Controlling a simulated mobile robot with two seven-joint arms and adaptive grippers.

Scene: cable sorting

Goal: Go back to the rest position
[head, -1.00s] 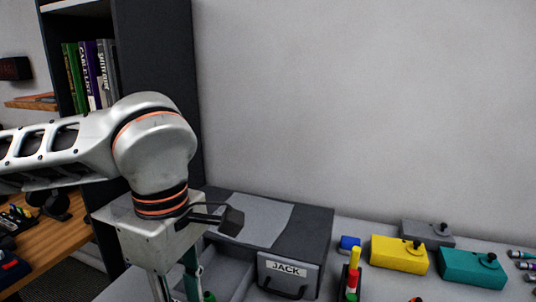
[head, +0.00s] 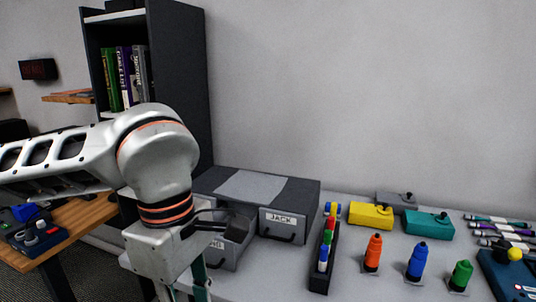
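My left arm comes in from the left, and its gripper (head: 176,290) points down at the bottom of the head view. Its housing shows, but the fingertips are cut off by the lower edge, so I cannot tell whether it is open or holds anything. It hangs in front of the left side of a grey drawer cabinet (head: 302,196). The drawer labelled JACK (head: 282,222) is shut. A drawer to its left (head: 236,250) stands pulled out, its label partly hidden by my gripper. My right gripper is not in view.
On the grey table (head: 345,285) are a dark rack (head: 318,272) of coloured pieces, yellow (head: 370,216) and teal (head: 428,226) boxes, and orange (head: 373,250), blue (head: 417,261) and green (head: 460,274) connectors. A tall bookshelf (head: 182,80) stands behind my arm.

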